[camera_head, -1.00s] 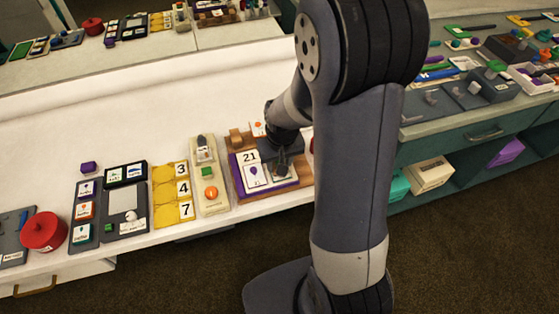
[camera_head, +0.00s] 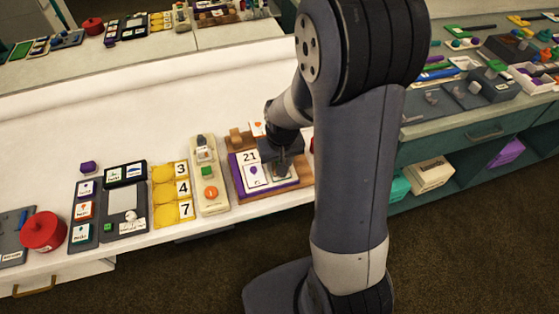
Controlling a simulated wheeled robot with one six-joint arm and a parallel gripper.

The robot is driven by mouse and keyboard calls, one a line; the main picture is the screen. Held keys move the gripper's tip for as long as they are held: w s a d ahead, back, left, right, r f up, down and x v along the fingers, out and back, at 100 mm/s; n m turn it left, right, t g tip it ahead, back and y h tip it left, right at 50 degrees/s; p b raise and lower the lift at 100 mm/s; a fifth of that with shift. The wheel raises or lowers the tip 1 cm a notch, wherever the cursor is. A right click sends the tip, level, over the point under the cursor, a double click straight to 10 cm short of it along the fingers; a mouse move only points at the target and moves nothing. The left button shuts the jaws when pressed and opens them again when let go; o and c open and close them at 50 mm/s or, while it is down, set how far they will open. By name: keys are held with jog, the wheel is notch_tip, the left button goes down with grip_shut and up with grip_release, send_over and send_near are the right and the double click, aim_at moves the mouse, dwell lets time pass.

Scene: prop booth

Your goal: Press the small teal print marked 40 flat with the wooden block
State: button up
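My gripper (camera_head: 283,162) points down over the right part of a wooden tray (camera_head: 247,200) that holds a purple mat (camera_head: 238,181). White cards lie on the mat; one is marked 21 (camera_head: 250,157) and the one below it has a purple balloon picture (camera_head: 254,175). My gripper covers part of the right-hand card (camera_head: 290,178). The fingers are small and dark, so whether they hold anything is unclear. A small tan wooden piece (camera_head: 236,136) stands at the tray's back left edge. I cannot make out a teal print marked 40.
Left of the tray stand a cream panel (camera_head: 213,208) with a green square and orange disc, yellow number pads (camera_head: 163,215), a grey board (camera_head: 126,222) and a red round pot (camera_head: 43,231). My arm hides the area right of the tray.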

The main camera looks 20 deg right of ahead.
dwell(0.4)
jog(key=shift+s+r+p, duration=0.2)
jog(key=shift+r+p, duration=0.95)
jog(key=shift+r, duration=0.35)
jog(key=shift+s+r+p, duration=0.2)
jog(key=shift+r+p, duration=0.95)
jog(key=shift+r, duration=0.35)
jog(key=shift+s+f, duration=0.1)
